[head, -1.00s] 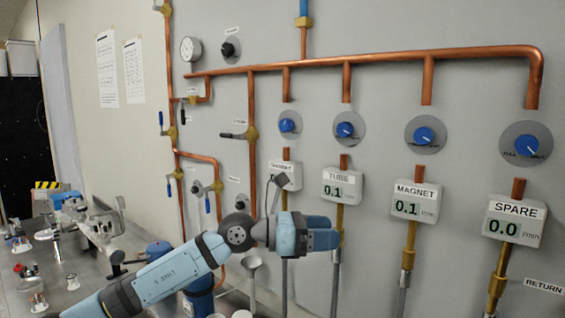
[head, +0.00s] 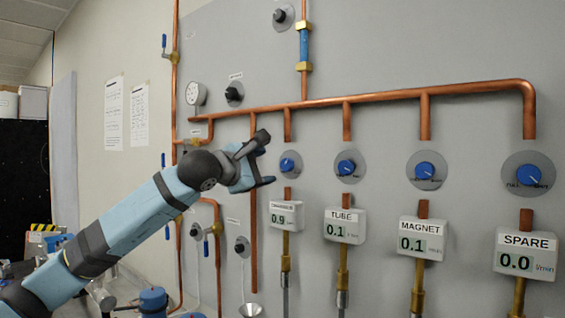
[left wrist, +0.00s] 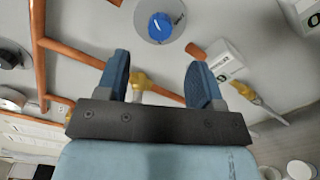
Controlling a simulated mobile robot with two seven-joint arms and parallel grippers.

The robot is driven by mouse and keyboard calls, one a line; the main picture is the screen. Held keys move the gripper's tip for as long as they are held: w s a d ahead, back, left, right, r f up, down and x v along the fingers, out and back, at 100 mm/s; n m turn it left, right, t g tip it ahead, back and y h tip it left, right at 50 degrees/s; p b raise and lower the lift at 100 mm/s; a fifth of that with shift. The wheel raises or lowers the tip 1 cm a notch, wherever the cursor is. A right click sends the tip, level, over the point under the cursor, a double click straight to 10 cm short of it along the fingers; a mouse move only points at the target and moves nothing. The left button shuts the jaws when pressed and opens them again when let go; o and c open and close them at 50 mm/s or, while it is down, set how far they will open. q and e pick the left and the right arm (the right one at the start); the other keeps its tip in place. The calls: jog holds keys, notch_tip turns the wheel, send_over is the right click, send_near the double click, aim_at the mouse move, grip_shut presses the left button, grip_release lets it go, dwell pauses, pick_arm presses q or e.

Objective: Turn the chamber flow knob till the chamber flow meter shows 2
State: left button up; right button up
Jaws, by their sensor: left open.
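The chamber flow knob (head: 287,164) is the leftmost blue knob in the row, on a grey round plate on the wall. Below it the chamber flow meter (head: 284,216) appears to read 0.9; its label is small and blurred. My left gripper (head: 265,168) is open and empty, just left of the knob in the head view. In the left wrist view the two blue fingers (left wrist: 157,76) are spread apart, and the blue knob (left wrist: 160,27) shows beyond their tips, roughly centred between them, with a gap. My right gripper is in no view.
Right of it are the tube knob (head: 346,167), magnet knob (head: 425,171) and spare knob (head: 529,175), each above a meter. A copper pipe (head: 400,97) runs above them. Another vertical copper pipe (head: 253,245) stands close left of the chamber meter.

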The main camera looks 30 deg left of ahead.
aim_at(285, 165)
pick_arm(q)
jog(key=w, duration=0.3)
jog(key=w+p, duration=0.1)
jog(key=w, duration=0.2)
jog(key=shift+w+d+r, duration=0.1)
jog(key=shift+d, duration=0.1)
jog(key=shift+w+d, duration=0.1)
jog(key=shift+w, duration=0.6)
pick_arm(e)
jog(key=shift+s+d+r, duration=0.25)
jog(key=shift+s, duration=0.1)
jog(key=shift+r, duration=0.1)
pick_arm(q)
jog(key=shift+c, duration=0.6)
jog(key=c, duration=0.8)
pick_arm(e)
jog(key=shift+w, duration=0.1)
